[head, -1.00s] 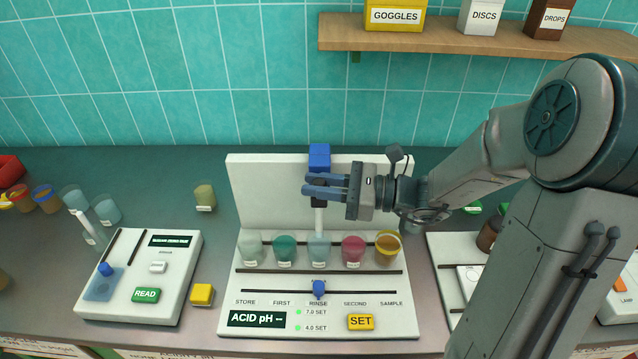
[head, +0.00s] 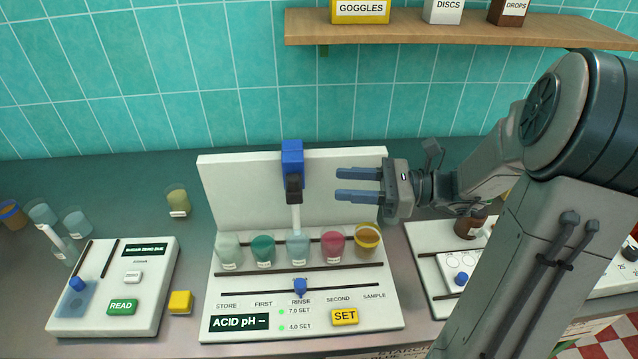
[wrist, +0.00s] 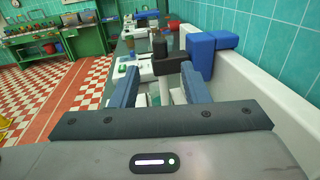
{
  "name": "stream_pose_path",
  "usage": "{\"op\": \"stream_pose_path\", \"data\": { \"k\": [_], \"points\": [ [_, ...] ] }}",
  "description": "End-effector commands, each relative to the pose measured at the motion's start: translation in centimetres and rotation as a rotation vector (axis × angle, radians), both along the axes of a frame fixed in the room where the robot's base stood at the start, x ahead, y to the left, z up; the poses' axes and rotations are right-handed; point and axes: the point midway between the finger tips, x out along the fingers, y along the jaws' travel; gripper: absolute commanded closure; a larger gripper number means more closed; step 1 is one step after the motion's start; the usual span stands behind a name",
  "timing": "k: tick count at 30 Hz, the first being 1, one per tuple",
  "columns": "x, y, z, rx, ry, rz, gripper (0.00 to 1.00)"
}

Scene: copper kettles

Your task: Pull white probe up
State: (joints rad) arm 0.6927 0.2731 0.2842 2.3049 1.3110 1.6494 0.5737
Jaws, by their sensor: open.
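The white probe (head: 296,217) hangs upright below a black holder (head: 294,188) on a blue block (head: 292,160) at the back panel of the ACID pH station. Its lower end is at the pale blue cup (head: 297,245) above the RINSE label. My gripper (head: 338,183) is open and empty, to the right of the black holder with a clear gap, its fingers pointing left. In the wrist view the white probe (wrist: 164,92) and black holder (wrist: 160,46) show beyond and between my fingers (wrist: 160,80), with the blue block (wrist: 212,48) at right.
Several cups stand in a row on the station (head: 300,325), including a red one (head: 333,246). The blue slider knob (head: 300,287) is at RINSE. A READ device (head: 112,285) stands left. A wooden shelf (head: 450,28) hangs above.

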Motion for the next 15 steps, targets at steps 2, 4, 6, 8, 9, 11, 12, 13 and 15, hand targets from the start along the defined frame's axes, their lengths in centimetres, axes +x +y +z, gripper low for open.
{"op": "stream_pose_path", "data": {
  "k": [2,4,6,8,9,11,12,13,15],
  "points": [
    [-0.1,-1.4,-0.1,0.0,-0.001,-0.003,0.58],
    [-0.3,-2.2,-0.1,0.0,-0.001,-0.003,0.58],
    [-0.4,-2.8,-0.1,0.0,-0.001,-0.001,0.58],
    [-0.5,-3.1,0.0,0.0,-0.001,-0.001,0.58],
    [-0.5,-3.2,0.0,0.0,-0.001,-0.001,0.58],
    [-0.5,-3.3,0.0,0.0,-0.001,-0.001,0.58],
    [-0.5,-3.3,0.0,0.0,0.0,0.0,0.58],
    [-0.5,-3.3,0.0,0.0,0.0,0.0,0.58],
    [-0.5,-3.2,0.0,0.0,0.0,0.0,0.58]
  ]
}}
